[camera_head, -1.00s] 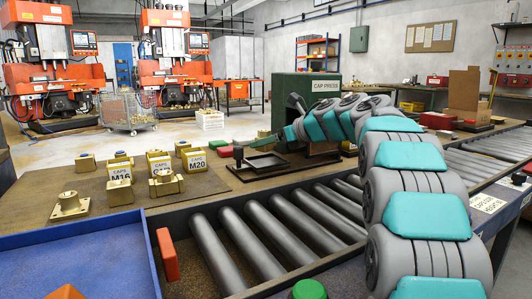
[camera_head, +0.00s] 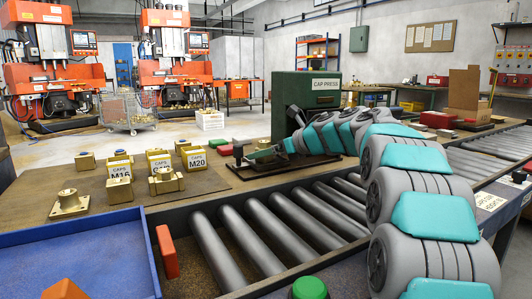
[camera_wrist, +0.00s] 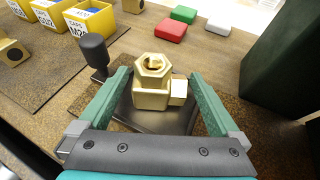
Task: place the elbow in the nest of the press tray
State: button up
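The brass elbow (camera_wrist: 150,92) shows in the wrist view, upright with its hex opening up and its side outlet to the right. My gripper (camera_wrist: 161,76) has its two green fingers on either side of it, closed on it near their tips. In the head view my gripper (camera_head: 263,152) is low over the dark press tray (camera_head: 240,176); the elbow is mostly hidden there. The tray also shows beneath the elbow in the wrist view (camera_wrist: 150,124). I cannot tell whether the elbow's underside touches the nest, which is hidden.
The green cap press (camera_head: 311,92) stands right behind the tray. A black knob (camera_wrist: 94,50) rises close to my left finger. Yellow cap bins (camera_head: 119,190) and brass parts (camera_head: 69,204) stand to the left. Red and green blocks (camera_wrist: 171,29) lie behind. A roller conveyor (camera_head: 255,232) runs in front.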

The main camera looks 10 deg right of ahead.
jog(key=shift+r+p, duration=0.25)
jog(key=shift+p, duration=0.05)
jog(key=b+v, duration=0.1)
jog(key=v, duration=1.1)
jog(key=shift+f, duration=0.15)
dwell(0.8)
